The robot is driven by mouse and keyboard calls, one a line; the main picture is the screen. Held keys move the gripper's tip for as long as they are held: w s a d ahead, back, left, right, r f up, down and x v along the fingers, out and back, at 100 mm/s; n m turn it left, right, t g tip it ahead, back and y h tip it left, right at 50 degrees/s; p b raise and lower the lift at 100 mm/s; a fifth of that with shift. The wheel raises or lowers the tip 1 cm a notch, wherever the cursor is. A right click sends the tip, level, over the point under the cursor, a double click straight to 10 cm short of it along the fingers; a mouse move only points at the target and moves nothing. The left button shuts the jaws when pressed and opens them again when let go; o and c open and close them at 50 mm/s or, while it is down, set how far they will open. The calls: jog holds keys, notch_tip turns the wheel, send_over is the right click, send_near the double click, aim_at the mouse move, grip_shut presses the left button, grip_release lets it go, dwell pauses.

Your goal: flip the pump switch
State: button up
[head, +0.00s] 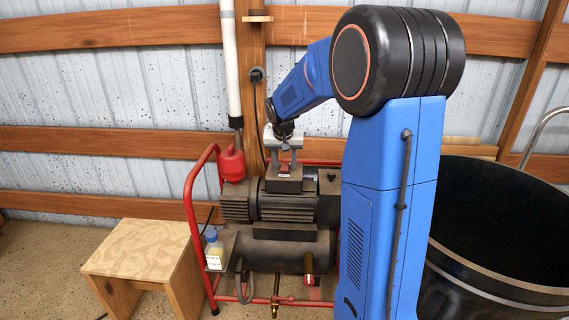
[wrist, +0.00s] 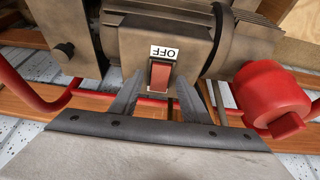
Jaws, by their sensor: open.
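The pump (head: 285,205) is a dark grey motor and tank in a red tube frame, standing against the wall in the head view. The pump switch (wrist: 160,75) is a red rocker on a brown-grey box in the wrist view, with a white OFF label (wrist: 164,52) beside it, upside down in the picture. My gripper (head: 284,164) is over the switch box on top of the pump. In the wrist view my gripper (wrist: 160,84) is open and empty, with one finger on either side of the switch. I cannot tell whether either finger touches it. In the head view the gripper hides the switch.
A red canister (head: 232,163) stands left of the motor; it also shows in the wrist view (wrist: 271,98). A wooden stool (head: 145,250) is at the left. A large black tub (head: 500,235) is at the right. A white pipe (head: 230,60) runs down the wall.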

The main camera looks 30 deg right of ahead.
jog(key=shift+f, duration=0.25)
jog(key=c, duration=1.1)
jog(key=shift+o, duration=0.2)
jog(key=shift+w+d+r+g+y, duration=0.1)
jog(key=shift+w+d+g+y, duration=0.15)
jog(key=shift+g, duration=0.25)
jog(key=shift+w+d+g+y, duration=0.1)
jog(key=shift+w+g+y, duration=0.1)
jog(key=shift+g+y, duration=0.5)
jog(key=shift+w+d+g+y, duration=0.15)
jog(key=shift+g+y, duration=0.3)
jog(key=shift+g, duration=0.45)
jog(key=shift+a, duration=0.1)
jog(key=o, duration=1.1)
jog(key=shift+c, duration=0.2)
